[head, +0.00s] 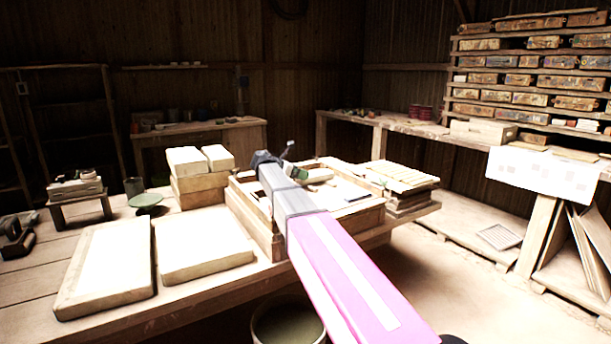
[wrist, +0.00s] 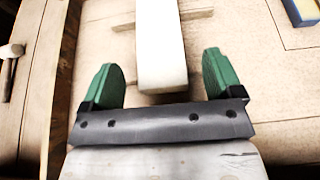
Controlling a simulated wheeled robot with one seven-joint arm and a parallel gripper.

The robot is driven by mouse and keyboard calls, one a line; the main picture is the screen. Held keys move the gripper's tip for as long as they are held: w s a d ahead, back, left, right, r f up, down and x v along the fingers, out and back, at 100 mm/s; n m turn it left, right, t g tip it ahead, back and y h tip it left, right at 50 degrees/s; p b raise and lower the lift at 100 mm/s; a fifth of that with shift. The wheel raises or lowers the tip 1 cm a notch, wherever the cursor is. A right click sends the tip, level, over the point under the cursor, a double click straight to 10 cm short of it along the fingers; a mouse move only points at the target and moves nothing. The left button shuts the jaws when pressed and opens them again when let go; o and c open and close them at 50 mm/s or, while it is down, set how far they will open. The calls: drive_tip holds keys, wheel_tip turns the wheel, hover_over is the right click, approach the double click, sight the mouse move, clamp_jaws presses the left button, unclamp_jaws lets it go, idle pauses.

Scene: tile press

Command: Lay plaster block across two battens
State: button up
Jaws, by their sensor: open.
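In the wrist view a long pale plaster block (wrist: 160,45) points away from me, its near end between the fingers of my gripper (wrist: 163,75). The green fingers are open, with a gap on each side of the block. Tan wooden strips, which look like battens (wrist: 108,22), show beside the block at its far part and near its close end. The block appears to lie across them, but contact underneath is hidden. In the head view my gripper (head: 295,165) is over the wooden framed tray (head: 262,222), and the block shows partly beyond it (head: 320,175).
Two large pale slabs (head: 105,265) lie on the table at the front left. Pale blocks sit on a wooden stack (head: 202,190) left of the tray; stacked boards (head: 405,195) stand right. A blue-and-yellow item (wrist: 303,12) lies right of the block. A mallet (wrist: 10,55) lies left.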

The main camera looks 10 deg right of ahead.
drive_tip(key=v, duration=0.7)
drive_tip(key=shift+a+r, duration=0.2)
drive_tip(key=shift+a, duration=0.05)
